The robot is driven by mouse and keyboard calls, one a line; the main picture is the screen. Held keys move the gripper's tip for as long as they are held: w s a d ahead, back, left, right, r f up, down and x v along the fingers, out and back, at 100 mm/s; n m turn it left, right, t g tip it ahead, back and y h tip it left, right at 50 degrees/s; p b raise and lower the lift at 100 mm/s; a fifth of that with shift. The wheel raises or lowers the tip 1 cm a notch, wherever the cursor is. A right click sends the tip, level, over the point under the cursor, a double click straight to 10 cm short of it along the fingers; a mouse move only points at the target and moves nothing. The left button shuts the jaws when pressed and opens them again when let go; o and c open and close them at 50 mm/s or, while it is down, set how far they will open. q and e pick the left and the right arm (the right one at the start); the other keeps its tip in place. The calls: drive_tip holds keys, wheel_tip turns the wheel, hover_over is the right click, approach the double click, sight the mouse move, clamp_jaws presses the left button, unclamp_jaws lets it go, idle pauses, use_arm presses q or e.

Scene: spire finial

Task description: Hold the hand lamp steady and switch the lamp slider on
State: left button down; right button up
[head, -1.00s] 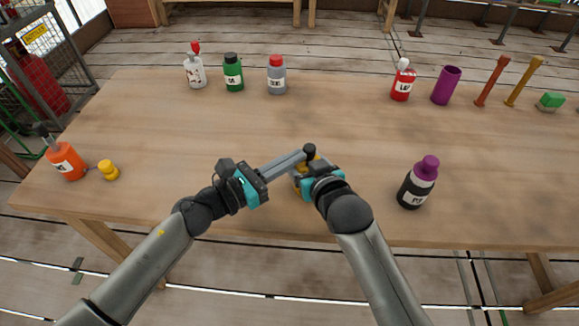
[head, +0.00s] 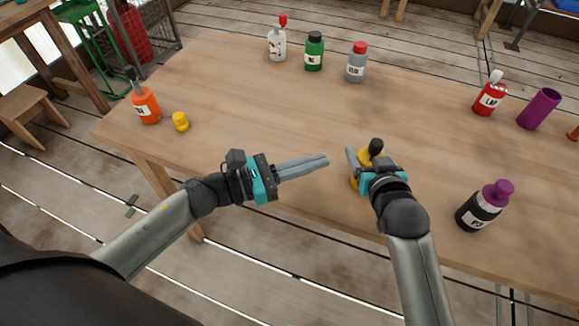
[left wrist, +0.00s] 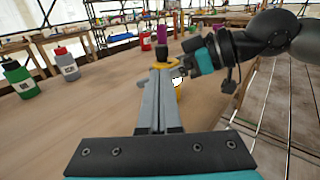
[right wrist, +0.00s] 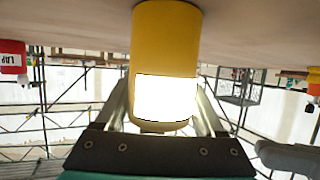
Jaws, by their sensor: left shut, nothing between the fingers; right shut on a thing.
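The hand lamp (right wrist: 165,42) is a yellow cylinder with a bright white panel (right wrist: 166,98) on the side facing the right wrist camera. In the head view the yellow lamp (head: 366,157) has a black knob (head: 376,146) on top, near the table's front edge. My right gripper (head: 366,170) is shut around the lamp, one finger on each side. My left gripper (head: 326,161) is shut and empty, left of the lamp with a gap between them. In the left wrist view its fingers partly cover the lamp (left wrist: 167,66). The slider cannot be made out clearly.
On the wooden table (head: 250,110), a black bottle with a purple cap (head: 483,207) stands right of the lamp. An orange bottle (head: 145,105) and a small yellow object (head: 181,122) are at the left. Several bottles line the far edge. The table's middle is clear.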

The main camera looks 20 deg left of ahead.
use_arm(q)
drive_tip(key=shift+v, duration=2.4)
use_arm(e)
drive_tip(key=o, duration=1.5)
